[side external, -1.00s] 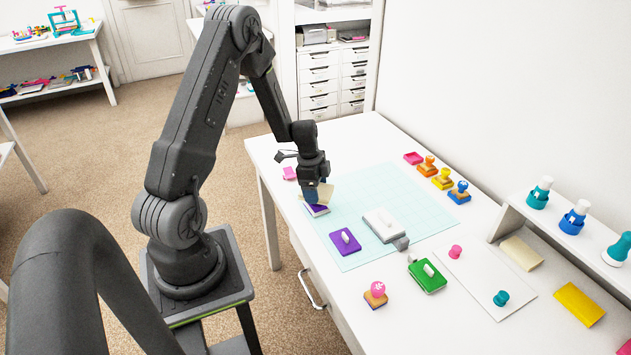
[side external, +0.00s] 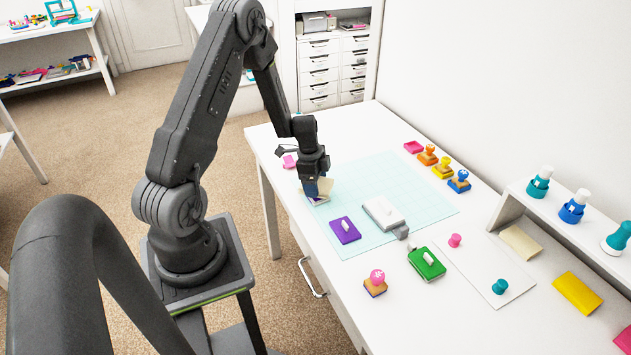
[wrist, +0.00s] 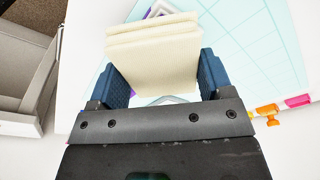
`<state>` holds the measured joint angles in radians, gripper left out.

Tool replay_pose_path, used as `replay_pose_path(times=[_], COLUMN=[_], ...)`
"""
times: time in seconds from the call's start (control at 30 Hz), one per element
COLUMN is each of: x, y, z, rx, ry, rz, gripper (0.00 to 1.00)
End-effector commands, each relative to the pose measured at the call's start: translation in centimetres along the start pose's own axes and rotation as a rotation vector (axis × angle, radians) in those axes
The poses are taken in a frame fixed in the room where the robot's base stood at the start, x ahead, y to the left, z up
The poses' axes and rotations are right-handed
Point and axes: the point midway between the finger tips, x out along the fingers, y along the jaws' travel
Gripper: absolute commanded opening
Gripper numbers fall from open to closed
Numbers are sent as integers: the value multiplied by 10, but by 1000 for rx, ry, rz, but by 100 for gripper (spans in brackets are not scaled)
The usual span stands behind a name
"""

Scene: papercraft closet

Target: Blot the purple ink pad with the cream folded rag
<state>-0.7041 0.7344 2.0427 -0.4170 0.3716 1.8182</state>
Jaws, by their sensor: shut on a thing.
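My gripper (side external: 314,187) is shut on the cream folded rag (wrist: 153,60), which sits between the blue fingers in the wrist view. In the side view the rag (side external: 326,186) is low over the purple ink pad (side external: 318,200) at the left of the cutting mat. The rag and fingers hide most of the pad; only an edge shows. It looks down on the pad, but I cannot tell for certain if they touch.
A pink item (side external: 289,161) lies behind my gripper.

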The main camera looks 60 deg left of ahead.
Motion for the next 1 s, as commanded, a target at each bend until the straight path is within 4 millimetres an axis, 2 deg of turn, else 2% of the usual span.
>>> replay_pose_path(times=[1.0], x=[12], y=[0], z=[2], rx=[1], ry=[0], rz=[0], gripper=[55])
